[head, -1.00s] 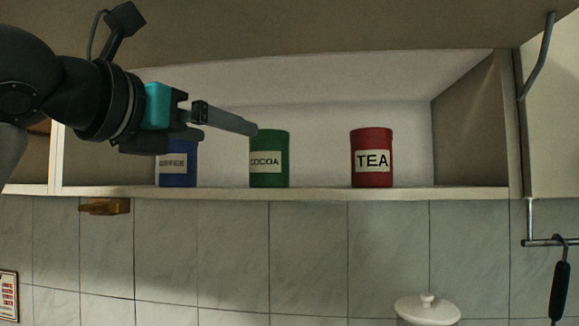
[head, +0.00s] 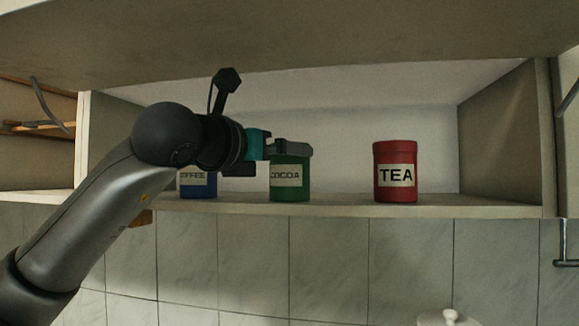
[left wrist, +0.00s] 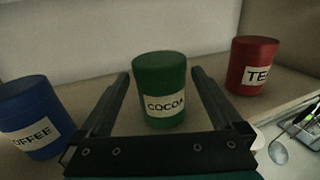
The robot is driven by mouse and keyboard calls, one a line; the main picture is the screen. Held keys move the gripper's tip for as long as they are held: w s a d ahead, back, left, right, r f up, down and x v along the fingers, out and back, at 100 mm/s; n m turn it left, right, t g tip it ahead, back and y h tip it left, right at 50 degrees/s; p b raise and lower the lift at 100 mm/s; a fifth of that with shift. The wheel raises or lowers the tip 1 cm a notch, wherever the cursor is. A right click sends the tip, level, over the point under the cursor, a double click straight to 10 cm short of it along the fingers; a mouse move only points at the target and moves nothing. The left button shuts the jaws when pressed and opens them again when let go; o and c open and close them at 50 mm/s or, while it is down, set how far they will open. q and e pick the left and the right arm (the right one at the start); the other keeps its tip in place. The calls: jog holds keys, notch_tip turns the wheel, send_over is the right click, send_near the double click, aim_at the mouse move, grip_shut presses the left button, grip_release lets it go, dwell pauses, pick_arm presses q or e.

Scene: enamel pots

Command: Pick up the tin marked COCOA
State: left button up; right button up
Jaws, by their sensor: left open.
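The green COCOA tin (head: 290,184) stands upright on the shelf, in the middle of three tins. Its label faces out, and the gripper covers part of its top in the head view. In the left wrist view the COCOA tin (left wrist: 160,88) shows between the two fingers. My left gripper (head: 300,150) is open, with one finger on each side of the tin and gaps visible in the wrist view (left wrist: 160,74). My right gripper is not in view.
A blue COFFEE tin (head: 198,186) stands to the left, partly hidden by my gripper. A red TEA tin (head: 396,171) stands to the right, with clear shelf (head: 340,205) between. The cabinet bottom (head: 330,50) hangs above. Blurred items lie lower right in the wrist view (left wrist: 300,128).

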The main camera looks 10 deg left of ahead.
pick_arm(q)
jog(key=shift+p+x, duration=0.7)
jog(key=shift+x, duration=1.25)
jog(key=shift+c, duration=0.4)
jog(key=shift+r, duration=0.1)
jog(key=c, duration=1.2)
